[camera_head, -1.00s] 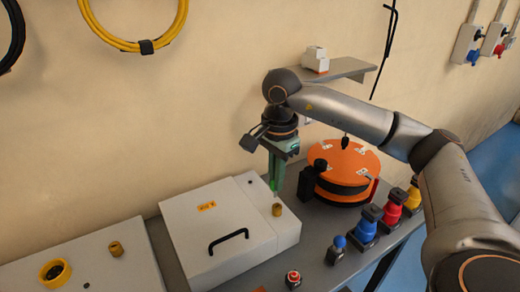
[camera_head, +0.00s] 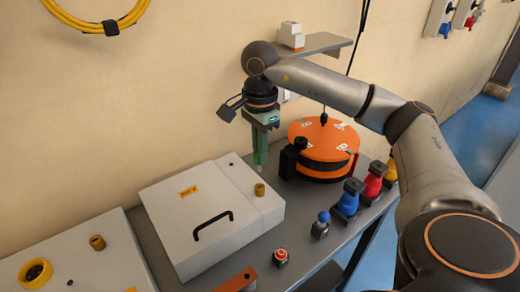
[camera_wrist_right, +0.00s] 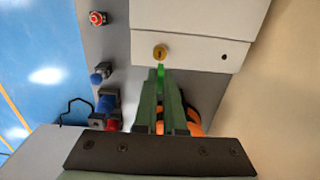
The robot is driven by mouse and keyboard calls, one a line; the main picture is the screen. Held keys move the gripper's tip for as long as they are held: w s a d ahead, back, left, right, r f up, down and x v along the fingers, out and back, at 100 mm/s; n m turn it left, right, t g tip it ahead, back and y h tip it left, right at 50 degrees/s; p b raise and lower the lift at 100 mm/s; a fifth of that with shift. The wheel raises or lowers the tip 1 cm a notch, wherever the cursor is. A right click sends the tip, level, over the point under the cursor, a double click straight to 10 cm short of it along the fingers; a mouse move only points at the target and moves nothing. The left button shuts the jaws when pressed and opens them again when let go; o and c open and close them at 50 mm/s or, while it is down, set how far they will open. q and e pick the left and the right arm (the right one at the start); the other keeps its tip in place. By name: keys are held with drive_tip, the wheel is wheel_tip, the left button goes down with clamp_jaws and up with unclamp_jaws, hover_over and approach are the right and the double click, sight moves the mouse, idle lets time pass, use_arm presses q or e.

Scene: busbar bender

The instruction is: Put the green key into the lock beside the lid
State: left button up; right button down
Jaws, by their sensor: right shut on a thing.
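My right gripper (camera_head: 260,164) points down, shut on the green key (camera_wrist_right: 160,72), just behind the brass lock (camera_head: 260,189) in the head view. Most of the key is hidden between the fingers; its bright green end shows in the right wrist view. There the brass lock (camera_wrist_right: 159,52) is just beyond the key's end. The key appears to be outside the lock; the exact gap is unclear. The lock stands on the white box, beside the white lid (camera_head: 190,200) with its black handle (camera_head: 213,222). My left gripper is out of view.
An orange round case (camera_head: 323,138) stands behind and right of the gripper. Blue (camera_head: 349,198), red and yellow devices line the table's right side. A red button (camera_head: 280,256) is in front. Another white box (camera_head: 110,265) with a brass cylinder (camera_head: 97,242) is at left.

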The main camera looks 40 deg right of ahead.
drive_tip(key=shift+f+b, duration=1.3)
drive_tip(key=shift+f, duration=0.75)
drive_tip(key=shift+f+b, duration=1.05)
drive_tip(key=shift+f, duration=0.6)
drive_tip(key=c, duration=0.9)
unclamp_jaws()
drive_tip(key=shift+r, duration=0.1)
wheel_tip(320, 180, up, 8)
drive_tip(key=shift+f+p, duration=0.1)
drive_tip(key=shift+p, duration=0.3)
drive_tip(key=shift+r+p, duration=1.2)
drive_tip(key=shift+r, duration=1.05)
